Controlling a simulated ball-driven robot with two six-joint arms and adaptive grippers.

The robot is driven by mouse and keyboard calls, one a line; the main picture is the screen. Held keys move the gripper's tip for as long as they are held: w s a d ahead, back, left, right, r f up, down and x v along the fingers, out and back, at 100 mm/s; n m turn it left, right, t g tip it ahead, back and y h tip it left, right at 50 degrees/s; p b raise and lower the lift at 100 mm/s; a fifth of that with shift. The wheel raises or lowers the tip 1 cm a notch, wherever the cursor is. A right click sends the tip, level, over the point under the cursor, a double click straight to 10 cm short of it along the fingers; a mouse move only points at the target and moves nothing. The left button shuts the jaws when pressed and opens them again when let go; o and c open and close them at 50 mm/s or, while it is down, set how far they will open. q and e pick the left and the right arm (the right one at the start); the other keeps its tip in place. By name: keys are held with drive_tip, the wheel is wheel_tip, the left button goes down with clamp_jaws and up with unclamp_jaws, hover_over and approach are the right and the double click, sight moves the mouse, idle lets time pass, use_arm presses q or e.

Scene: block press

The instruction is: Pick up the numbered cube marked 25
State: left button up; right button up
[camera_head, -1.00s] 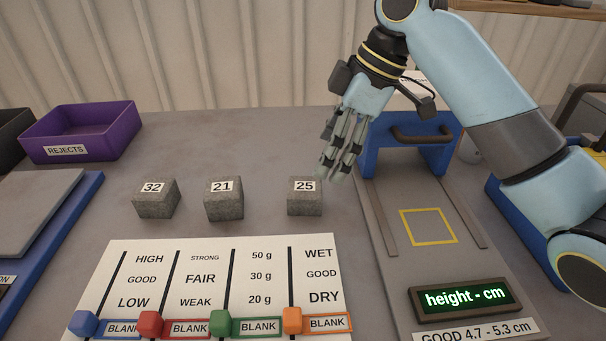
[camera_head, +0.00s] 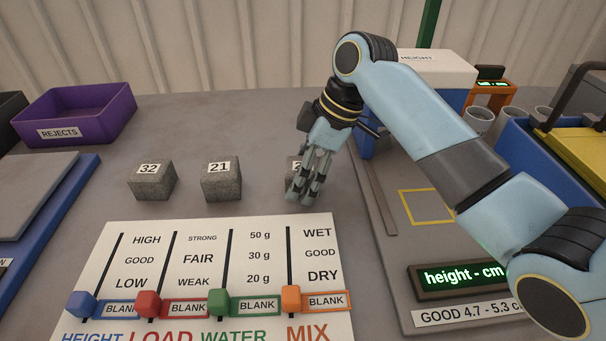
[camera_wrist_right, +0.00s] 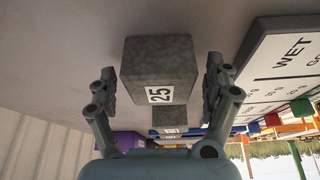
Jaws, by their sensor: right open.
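The grey cube marked 25 (camera_wrist_right: 159,72) sits on the table between the open fingers of my right gripper (camera_wrist_right: 160,90) in the right wrist view; a gap shows on each side of it. In the head view the right gripper (camera_head: 303,196) hangs fingers down over the cube 25 (camera_head: 291,170) and hides most of it and its label. The grey cube marked 21 (camera_head: 221,181) and the cube marked 32 (camera_head: 152,181) stand to its left on the table. My left gripper does not show.
A slider board (camera_head: 215,232) with coloured knobs lies in front of the cubes. A height station (camera_head: 425,235) with a yellow square and lit display is at right. A purple REJECTS bin (camera_head: 98,128) stands back left. The table (camera_head: 230,120) behind the cubes is clear.

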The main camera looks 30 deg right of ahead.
drive_tip(key=c, duration=1.6)
